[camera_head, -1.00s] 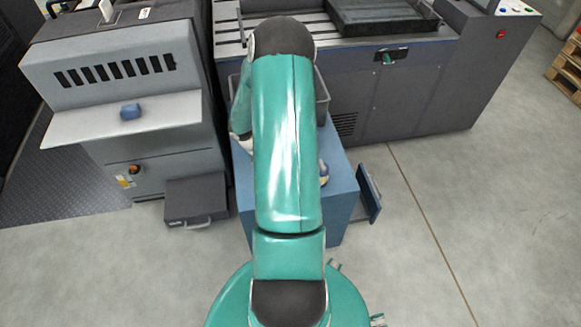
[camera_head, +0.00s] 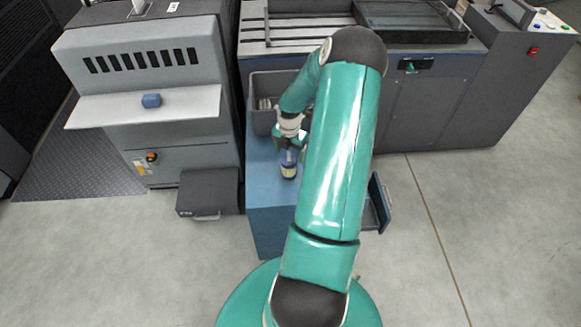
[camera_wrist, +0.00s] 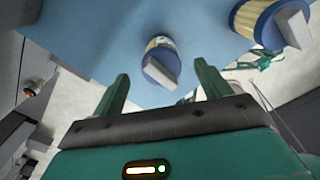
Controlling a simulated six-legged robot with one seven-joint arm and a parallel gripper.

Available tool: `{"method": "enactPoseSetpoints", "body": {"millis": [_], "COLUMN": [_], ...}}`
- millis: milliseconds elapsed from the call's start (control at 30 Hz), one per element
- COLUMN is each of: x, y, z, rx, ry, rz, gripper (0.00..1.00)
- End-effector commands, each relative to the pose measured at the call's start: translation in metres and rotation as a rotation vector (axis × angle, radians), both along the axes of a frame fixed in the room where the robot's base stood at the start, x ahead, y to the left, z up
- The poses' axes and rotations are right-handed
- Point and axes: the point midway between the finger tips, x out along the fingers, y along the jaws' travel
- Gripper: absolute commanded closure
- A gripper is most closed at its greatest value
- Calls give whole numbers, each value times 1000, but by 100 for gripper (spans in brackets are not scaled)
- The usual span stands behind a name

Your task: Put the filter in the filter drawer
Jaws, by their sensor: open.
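A filter with a pale yellow body, blue cap and grey tab stands on the blue cabinet top in the wrist view (camera_wrist: 158,50). A similar one (camera_wrist: 252,18) stands at the upper right. In the head view, one filter (camera_head: 289,172) shows just below my gripper (camera_head: 289,152); I cannot tell which of the two. In the wrist view, my gripper's fingers (camera_wrist: 163,80) are apart and empty, with the first filter ahead between them. A dark drawer-like box with a handle (camera_head: 208,190) sticks out from the left machine's base; another open drawer (camera_head: 378,205) shows right of the cabinet. Neither has a readable label.
The blue cabinet (camera_head: 268,215) stands between the left grey machine (camera_head: 190,150) and the long machine (camera_head: 450,110). A grey bin (camera_head: 262,120) sits at the cabinet's back. A blue object (camera_head: 151,100) lies on the left machine's shelf. The floor at right is clear.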

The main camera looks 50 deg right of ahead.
Motion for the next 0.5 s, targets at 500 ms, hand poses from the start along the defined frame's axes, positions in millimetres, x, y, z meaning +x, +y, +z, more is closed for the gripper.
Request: {"method": "enactPoseSetpoints", "body": {"millis": [500], "x": [-3], "y": [1], "z": [-59], "rx": [1], "ry": [2], "rz": [-3], "gripper": [24]}}
